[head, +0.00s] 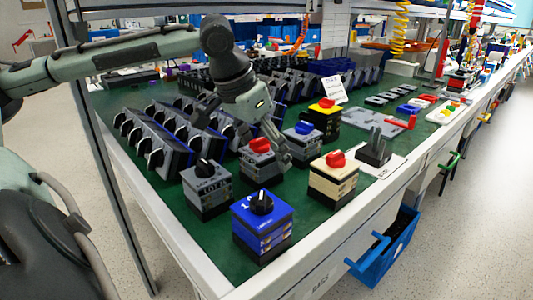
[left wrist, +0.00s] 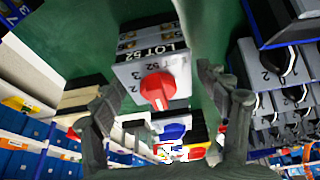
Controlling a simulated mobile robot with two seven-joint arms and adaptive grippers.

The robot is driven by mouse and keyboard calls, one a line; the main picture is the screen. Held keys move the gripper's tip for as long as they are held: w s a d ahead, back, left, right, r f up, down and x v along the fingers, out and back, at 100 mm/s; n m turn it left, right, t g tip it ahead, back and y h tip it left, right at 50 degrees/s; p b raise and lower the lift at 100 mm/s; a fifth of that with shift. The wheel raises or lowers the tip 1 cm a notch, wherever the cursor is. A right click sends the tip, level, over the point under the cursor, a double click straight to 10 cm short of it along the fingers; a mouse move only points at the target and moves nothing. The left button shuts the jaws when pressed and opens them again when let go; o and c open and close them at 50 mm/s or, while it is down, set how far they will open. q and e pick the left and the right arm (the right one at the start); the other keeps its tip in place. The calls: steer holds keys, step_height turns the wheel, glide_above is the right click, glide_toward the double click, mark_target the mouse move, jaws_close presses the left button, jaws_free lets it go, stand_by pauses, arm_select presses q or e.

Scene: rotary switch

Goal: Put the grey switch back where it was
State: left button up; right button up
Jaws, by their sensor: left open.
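A grey switch with a red knob (head: 260,147) stands on the green mat in the head view. In the left wrist view the same grey switch (left wrist: 150,62), marked LOT 52, lies ahead with its red knob between the fingers. My left gripper (head: 248,140) is open at this switch, one finger in front of its right side. In the left wrist view the gripper (left wrist: 155,88) shows a gap on both sides of the switch. Another grey switch with a black knob (head: 206,185) stands to its left, nearer the front. My right gripper is not in view.
A blue switch (head: 262,225), a beige switch with a red knob (head: 333,180), a grey-sided switch with a blue knob (head: 302,142) and a yellow-black switch (head: 325,117) stand close by. Rows of dark switches (head: 160,140) fill the left. Green mat (head: 310,215) is bare in front.

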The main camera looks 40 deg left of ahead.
mark_target(260, 138)
arm_select(q)
steer(key=v, duration=0.4)
steer(key=shift+r, duration=0.1)
steer(key=p+v, duration=0.1)
steer(key=v, duration=0.5)
steer(key=shift+s, duration=0.1)
steer(key=shift+s+r, duration=0.25)
steer(key=shift+r, duration=0.25)
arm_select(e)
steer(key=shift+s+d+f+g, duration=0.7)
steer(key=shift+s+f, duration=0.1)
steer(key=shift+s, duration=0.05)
